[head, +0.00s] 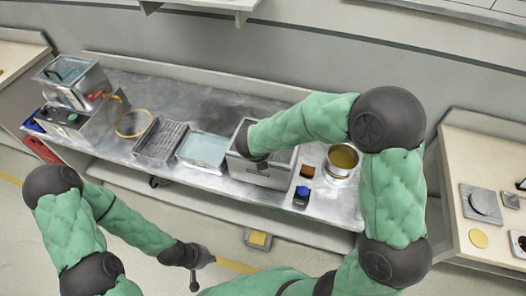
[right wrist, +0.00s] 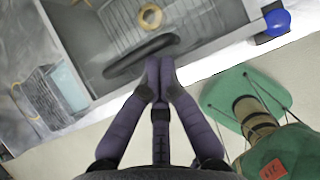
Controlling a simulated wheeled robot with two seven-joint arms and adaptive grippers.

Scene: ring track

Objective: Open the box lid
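The grey box (head: 262,178) stands on the metal bench right of centre, partly covered by my right arm. In the right wrist view I look into or through its top at a gold ring (right wrist: 150,16) and a ribbed surface. A dark curved handle (right wrist: 143,56) runs along its near edge. My right gripper (right wrist: 160,74) has its fingertips together at the near side of this handle; I cannot tell whether they hold it. In the head view this gripper is mostly hidden at the box. My left gripper (head: 202,270) is low in front of the bench, empty, its fingers spread.
Left of the box are a light blue tray (head: 204,149), a ribbed grey rack (head: 160,141) and a yellow ring (head: 133,123). Right of it are a blue button (head: 302,192) and a round tin (head: 342,160). A side table (head: 480,240) stands at the right.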

